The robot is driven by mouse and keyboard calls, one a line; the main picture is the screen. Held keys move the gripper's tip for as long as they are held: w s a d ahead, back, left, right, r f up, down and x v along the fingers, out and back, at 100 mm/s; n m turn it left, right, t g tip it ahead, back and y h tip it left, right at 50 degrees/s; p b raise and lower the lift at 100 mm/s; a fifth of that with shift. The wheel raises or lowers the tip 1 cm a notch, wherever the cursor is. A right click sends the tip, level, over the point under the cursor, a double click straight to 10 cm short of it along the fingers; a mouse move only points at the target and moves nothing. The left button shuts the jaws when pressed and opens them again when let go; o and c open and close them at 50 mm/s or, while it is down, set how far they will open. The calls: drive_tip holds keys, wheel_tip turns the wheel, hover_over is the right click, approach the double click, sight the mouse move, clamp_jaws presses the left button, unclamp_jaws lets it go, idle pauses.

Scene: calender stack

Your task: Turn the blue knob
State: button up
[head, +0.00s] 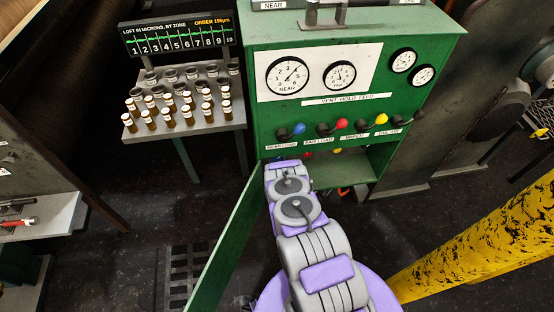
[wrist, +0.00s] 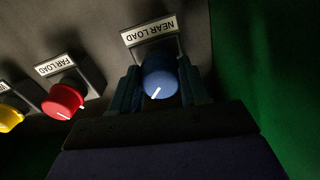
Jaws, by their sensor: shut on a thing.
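The blue knob (wrist: 160,78) has a white pointer line and sits by the NEAR LOAD label (wrist: 150,30), which appears upside down in the wrist view. My gripper (wrist: 160,88) has one dark finger on each side of the knob and is shut on it. The pointer line slants toward the lower left of that view. In the head view my gripper (head: 283,163) is at the left end of the green cabinet's (head: 262,95) control row. My arm and gripper hide the knob there.
A red knob (wrist: 63,101) and a yellow knob (wrist: 10,117) sit beside the blue one. In the head view, levers with blue (head: 299,128), red (head: 341,123) and yellow (head: 381,118) balls stick out close above. A green door (head: 230,235) stands left of my arm.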

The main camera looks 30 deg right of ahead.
drive_tip(key=shift+m, duration=0.5)
drive_tip(key=o, duration=1)
